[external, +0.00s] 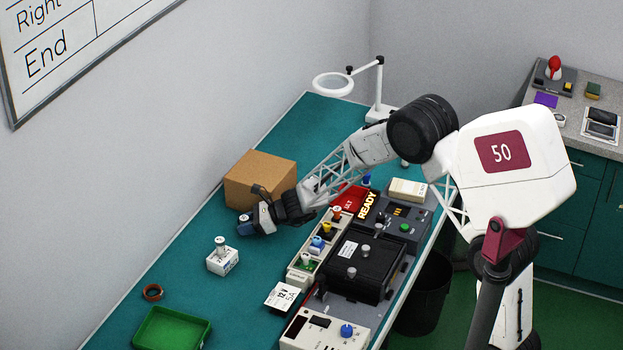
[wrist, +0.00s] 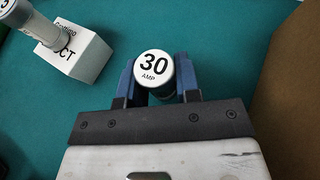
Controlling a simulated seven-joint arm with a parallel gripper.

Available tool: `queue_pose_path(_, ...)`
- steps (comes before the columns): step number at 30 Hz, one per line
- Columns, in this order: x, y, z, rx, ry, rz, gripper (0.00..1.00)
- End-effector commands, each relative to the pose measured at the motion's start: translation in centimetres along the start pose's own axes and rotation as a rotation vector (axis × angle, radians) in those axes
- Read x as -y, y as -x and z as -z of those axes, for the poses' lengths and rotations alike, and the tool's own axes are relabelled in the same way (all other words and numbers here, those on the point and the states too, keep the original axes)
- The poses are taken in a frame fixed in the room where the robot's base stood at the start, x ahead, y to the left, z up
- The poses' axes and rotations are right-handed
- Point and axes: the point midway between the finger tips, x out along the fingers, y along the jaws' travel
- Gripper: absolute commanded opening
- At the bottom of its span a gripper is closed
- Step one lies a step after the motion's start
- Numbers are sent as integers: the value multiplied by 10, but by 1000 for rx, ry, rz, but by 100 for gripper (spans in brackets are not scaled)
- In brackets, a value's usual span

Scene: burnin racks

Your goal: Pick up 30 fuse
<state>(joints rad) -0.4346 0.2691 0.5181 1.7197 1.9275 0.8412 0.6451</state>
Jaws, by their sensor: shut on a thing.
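The 30 fuse (wrist: 154,68) has a round white top marked "30 AMP" and shows in the wrist view between the two blue fingers of my gripper (wrist: 153,80). My gripper is shut on it. In the external view my gripper (external: 244,226) is low over the teal table, left of the equipment rack; the fuse is too small to make out there. I cannot tell whether the fuse touches the table. A white block (external: 222,260) with another fuse standing in it is on the table nearer the front; it also shows at the upper left of the wrist view (wrist: 84,62).
A cardboard box (external: 262,178) stands close behind my gripper. A rack with coloured fuses (external: 322,240) and a black panel (external: 362,262) lie to the right. The table left of my gripper is clear.

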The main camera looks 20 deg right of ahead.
Motion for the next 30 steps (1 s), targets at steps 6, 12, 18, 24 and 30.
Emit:
queue_pose_path(6,0,12,-30,2,2,0,7)
queue_pose_path(12,0,23,-56,1,2,0,7)
queue_pose_path(18,0,30,-73,1,2,0,7)
queue_pose_path(24,0,32,-77,0,0,0,7)
queue_pose_path(30,0,32,-77,0,0,0,7)
